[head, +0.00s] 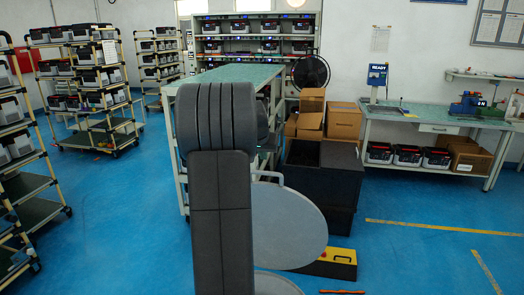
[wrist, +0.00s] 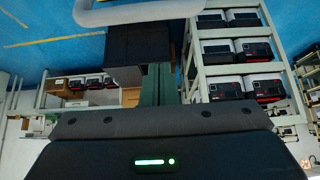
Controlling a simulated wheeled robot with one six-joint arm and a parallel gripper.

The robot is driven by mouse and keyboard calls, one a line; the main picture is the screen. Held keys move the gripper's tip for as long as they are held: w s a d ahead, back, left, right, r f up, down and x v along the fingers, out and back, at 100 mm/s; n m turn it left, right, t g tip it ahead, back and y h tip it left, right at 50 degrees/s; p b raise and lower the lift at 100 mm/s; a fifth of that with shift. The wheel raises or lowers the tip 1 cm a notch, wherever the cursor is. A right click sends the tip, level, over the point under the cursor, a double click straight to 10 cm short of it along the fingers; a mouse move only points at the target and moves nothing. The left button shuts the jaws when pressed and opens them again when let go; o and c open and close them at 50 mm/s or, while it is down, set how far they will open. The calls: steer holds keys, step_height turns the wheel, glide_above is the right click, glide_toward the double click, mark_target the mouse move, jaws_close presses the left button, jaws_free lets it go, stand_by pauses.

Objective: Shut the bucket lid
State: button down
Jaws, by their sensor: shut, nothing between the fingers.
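The bucket lid (head: 290,228) is a pale grey round disc, standing steeply tilted open in the head view, right of my arm. A pale loop handle (head: 270,174) shows at its upper edge. A curved pale bar, probably this handle, crosses the top of the wrist view (wrist: 135,13). Part of the grey bucket (head: 278,285) shows at the bottom of the head view; the rest is hidden by my arm. My gripper (wrist: 158,68) is shut and empty in the wrist view, its fingertips apart from the pale bar. In the head view my arm hides it.
A dark cabinet (head: 324,170) with cardboard boxes (head: 345,119) stands behind the lid. A yellow-and-black box with a red button (head: 335,264) is on the floor beside it. A green-topped bench (head: 225,77) and battery racks (head: 100,75) stand behind and left. Blue floor is open at right.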

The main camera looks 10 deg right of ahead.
steer(key=shift+s+a+f+p, duration=0.15)
steer(key=shift+s+f, duration=0.25)
steer(key=shift+f, duration=0.2)
steer(key=shift+s+a+f+p, duration=0.15)
steer(key=shift+s+f, duration=0.25)
steer(key=shift+f, duration=0.15)
steer(key=shift+s+a+f, duration=0.2)
steer(key=shift+s+f, duration=0.1)
steer(key=shift+s, duration=0.2)
steer(key=shift+s+f, duration=0.1)
steer(key=shift+f, duration=0.05)
